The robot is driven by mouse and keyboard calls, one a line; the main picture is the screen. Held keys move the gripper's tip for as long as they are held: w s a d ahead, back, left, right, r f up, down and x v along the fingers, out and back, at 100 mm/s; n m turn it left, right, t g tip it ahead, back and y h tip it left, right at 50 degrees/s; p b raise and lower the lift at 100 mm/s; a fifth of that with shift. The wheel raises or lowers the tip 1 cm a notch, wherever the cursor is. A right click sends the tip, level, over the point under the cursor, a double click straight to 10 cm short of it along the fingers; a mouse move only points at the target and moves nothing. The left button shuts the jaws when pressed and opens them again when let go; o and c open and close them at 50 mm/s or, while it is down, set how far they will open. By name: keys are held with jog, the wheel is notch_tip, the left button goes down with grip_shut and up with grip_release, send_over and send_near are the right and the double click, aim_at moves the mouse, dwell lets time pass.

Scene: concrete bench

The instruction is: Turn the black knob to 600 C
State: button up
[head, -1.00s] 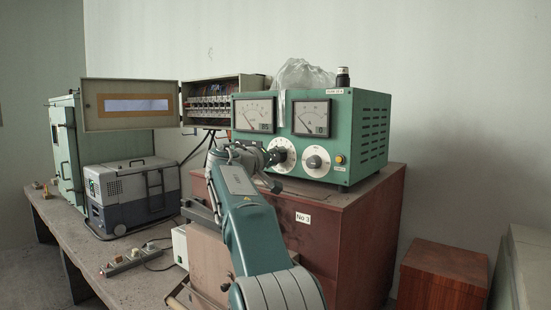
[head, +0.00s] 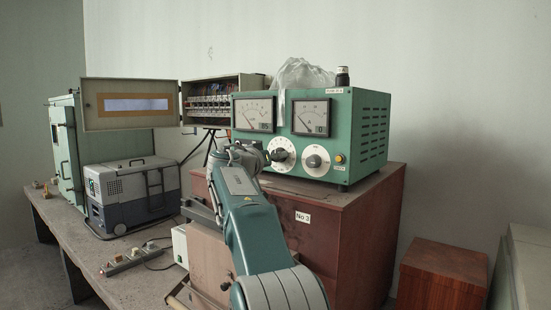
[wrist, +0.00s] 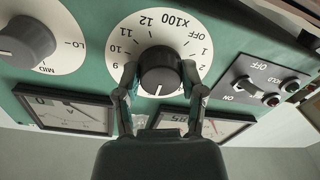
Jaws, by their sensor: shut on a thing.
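The black knob (wrist: 158,66) sits at the centre of a white round dial (wrist: 150,22) marked x100, with OFF and numbers around it. The wrist view shows the dial upside down. My gripper (wrist: 160,78) has one finger on each side of the knob and is shut on it. The knob's white pointer line points down in the wrist view, towards my palm. The numbers there are hidden; 9 to 12, OFF, 1 and 2 show. In the head view my gripper (head: 268,156) meets the knob (head: 279,155) on the green box's front.
A second dial with a dark knob (head: 313,161) lies right of the first. Two meters (head: 254,115) are above. A switch panel (wrist: 258,90) shows in the wrist view. The green box (head: 360,140) stands on a red-brown cabinet (head: 345,225).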

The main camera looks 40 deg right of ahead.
jog(key=shift+w+f, duration=0.1)
jog(key=shift+f, duration=0.3)
jog(key=o, duration=1.1)
jog(key=shift+o, duration=0.2)
jog(key=shift+d+r, duration=0.1)
jog(key=shift+r, duration=0.15)
jog(key=shift+a, duration=0.35)
jog(key=v, duration=1.1)
jog(key=shift+a, duration=0.2)
